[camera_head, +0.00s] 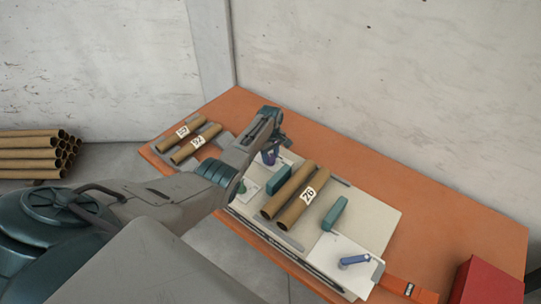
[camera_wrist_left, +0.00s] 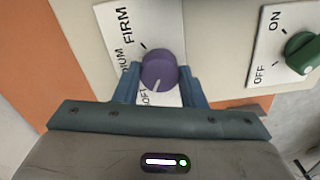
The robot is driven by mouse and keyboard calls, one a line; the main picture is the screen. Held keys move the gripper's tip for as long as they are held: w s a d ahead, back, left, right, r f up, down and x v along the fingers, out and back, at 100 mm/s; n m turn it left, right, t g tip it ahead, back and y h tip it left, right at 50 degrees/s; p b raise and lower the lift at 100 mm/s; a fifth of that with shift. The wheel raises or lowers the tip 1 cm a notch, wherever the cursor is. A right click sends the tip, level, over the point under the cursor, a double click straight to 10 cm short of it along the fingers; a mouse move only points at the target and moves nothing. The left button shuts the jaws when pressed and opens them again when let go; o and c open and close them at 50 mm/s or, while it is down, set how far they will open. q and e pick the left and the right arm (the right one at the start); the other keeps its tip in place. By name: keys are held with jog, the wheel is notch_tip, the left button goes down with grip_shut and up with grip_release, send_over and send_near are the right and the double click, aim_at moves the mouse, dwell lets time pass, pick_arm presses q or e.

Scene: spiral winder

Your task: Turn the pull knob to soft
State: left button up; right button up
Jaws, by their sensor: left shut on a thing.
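The pull knob is a round purple knob (camera_wrist_left: 160,68) on a white label plate (camera_wrist_left: 118,22) reading FIRM, with MEDIUM and SOFT partly hidden. Its white pointer line points down in the left wrist view, at or near the SOFT lettering. My left gripper (camera_wrist_left: 158,80) is shut on the knob, one finger on each side. In the head view the purple knob (camera_head: 269,157) shows at the far left end of the machine, and my left gripper (camera_head: 272,145) is over it. My right gripper is in neither view.
A green ON/OFF knob (camera_wrist_left: 303,50) sits beside the purple knob's plate. Cardboard tubes labelled 26 (camera_head: 305,203) lie on the machine panel, near a teal block (camera_head: 335,213) and a blue handle (camera_head: 354,260). A red box (camera_head: 487,283) stands at the orange table's right end.

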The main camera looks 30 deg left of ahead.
aim_at(271, 157)
pick_arm(q)
jog(key=o, duration=1)
jog(key=shift+r, duration=0.1)
jog(key=shift+r, duration=0.6)
notch_tip(271, 157, up, 10)
jog(key=b, duration=0.3)
jog(key=shift+f, duration=0.25)
